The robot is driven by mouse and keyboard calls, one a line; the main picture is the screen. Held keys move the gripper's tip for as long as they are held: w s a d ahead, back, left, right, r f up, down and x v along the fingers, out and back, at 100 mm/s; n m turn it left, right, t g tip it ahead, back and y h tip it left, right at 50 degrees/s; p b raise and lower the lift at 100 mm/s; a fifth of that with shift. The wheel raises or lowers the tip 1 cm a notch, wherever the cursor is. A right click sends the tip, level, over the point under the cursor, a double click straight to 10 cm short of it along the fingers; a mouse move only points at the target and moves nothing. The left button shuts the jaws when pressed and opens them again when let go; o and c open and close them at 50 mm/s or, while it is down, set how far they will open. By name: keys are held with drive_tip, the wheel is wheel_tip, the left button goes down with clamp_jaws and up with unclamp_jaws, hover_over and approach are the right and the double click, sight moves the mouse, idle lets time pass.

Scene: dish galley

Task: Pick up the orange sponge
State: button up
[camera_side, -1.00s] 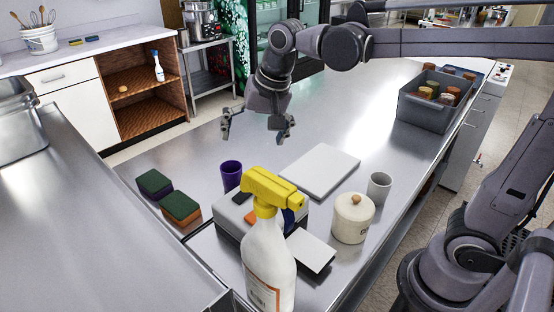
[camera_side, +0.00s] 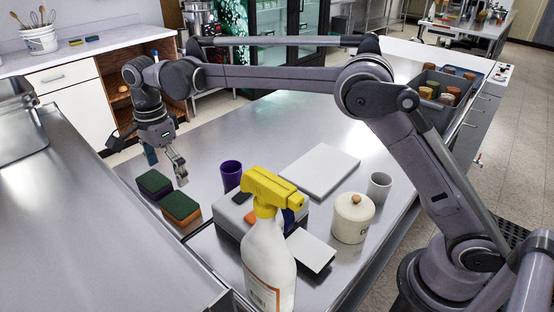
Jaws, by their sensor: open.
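The orange sponge (camera_side: 182,216) has a dark green top and lies on the steel counter at the left of the middle. A similar sponge with a purple body and green top (camera_side: 155,184) lies just behind it to the left. My gripper (camera_side: 150,160) is open and empty, fingers spread and pointing down. In the picture it is above and behind the two sponges, apart from the orange one. Its exact height over the counter is hard to tell.
A purple cup (camera_side: 231,175) stands right of the sponges. A yellow-topped spray bottle (camera_side: 268,250) stands in front, partly hiding a grey box (camera_side: 235,213). A white board (camera_side: 320,170), grey cup (camera_side: 378,187) and lidded jar (camera_side: 353,217) stand farther right.

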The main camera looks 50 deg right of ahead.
sight(178, 203)
drive_tip(key=shift+d+f, duration=0.2)
drive_tip(key=shift+f, duration=5)
drive_tip(key=c, duration=0.5)
